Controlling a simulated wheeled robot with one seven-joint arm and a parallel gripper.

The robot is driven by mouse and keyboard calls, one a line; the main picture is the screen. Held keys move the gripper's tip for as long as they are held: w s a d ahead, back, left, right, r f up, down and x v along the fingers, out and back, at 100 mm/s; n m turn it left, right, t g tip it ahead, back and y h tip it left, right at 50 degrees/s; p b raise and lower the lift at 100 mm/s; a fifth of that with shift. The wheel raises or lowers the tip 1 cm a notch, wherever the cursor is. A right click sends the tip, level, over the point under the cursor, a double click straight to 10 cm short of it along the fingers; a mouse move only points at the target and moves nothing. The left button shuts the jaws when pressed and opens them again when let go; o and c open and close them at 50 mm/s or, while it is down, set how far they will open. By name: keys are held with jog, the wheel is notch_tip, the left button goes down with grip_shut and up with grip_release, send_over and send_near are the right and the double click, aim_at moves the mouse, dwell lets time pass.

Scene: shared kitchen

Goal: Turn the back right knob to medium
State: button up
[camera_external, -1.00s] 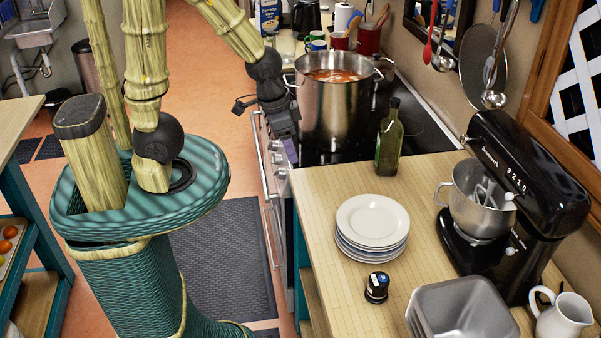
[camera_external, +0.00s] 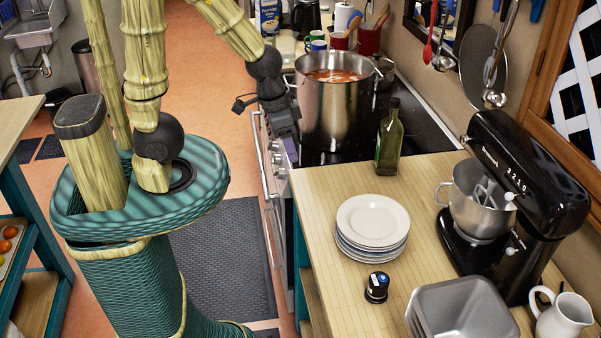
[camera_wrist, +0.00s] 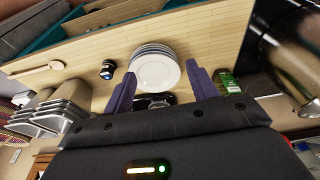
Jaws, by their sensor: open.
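The stove (camera_external: 425,130) has a black glass top and a steel front with several small knobs (camera_external: 278,160) along its front edge. I cannot tell which knob is the back right one. My gripper (camera_external: 291,152) is beside the stove's front edge, close to the knobs, pointing down. In the wrist view, my gripper (camera_wrist: 161,70) has its two purple fingers wide apart with nothing held between them. No knob is clear in the wrist view. Whether a finger touches a knob cannot be told.
A large steel pot (camera_external: 335,110) of red soup stands on the stove, right beside my gripper. A green bottle (camera_external: 389,145) stands at the stove's near edge. The wooden counter (camera_external: 330,185) holds stacked plates (camera_external: 372,222), a black timer (camera_external: 376,288) and a black mixer (camera_external: 530,175).

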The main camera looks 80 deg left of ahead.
jog(key=w+v, duration=0.1)
jog(key=v, duration=0.3)
jog(key=w+a+n+t+y+b, duration=0.25)
jog(key=w+a+t+b, duration=0.2)
jog(key=w+a, duration=0.45)
jog(key=w+a+r+n+t+y+b, duration=0.25)
jog(key=a+b, duration=0.25)
jog(key=a, duration=0.6)
jog(key=w+a+r+n+t+y+b, duration=0.25)
jog(key=w+a+b, duration=0.2)
jog(key=a, duration=0.55)
jog(key=s+a+r+n+t+y+b, duration=0.1)
jog(key=s+a+r+t+b, duration=0.15)
jog(key=a, duration=0.35)
jog(key=s+a+r+t+y+b, duration=0.1)
jog(key=a+r+y+b, duration=0.15)
jog(key=a, duration=0.25)
jog(key=s+a+r+m+t+h+b, duration=0.1)
jog(key=s+a+m+t+h+b, duration=0.25)
jog(key=s+a+b, duration=0.75)
jog(key=s+d+f+m+g+h+b, duration=0.1)
jog(key=s+f+h+b, duration=0.3)
jog(key=s, duration=0.6)
jog(key=s+d+f+m+h+b, duration=0.1)
jog(key=s+f+b, duration=0.45)
jog(key=s, duration=0.35)
notch_tip(320, 180, down, 43)
jog(key=shift+s+p, duration=0.2)
jog(key=shift+p, duration=0.15)
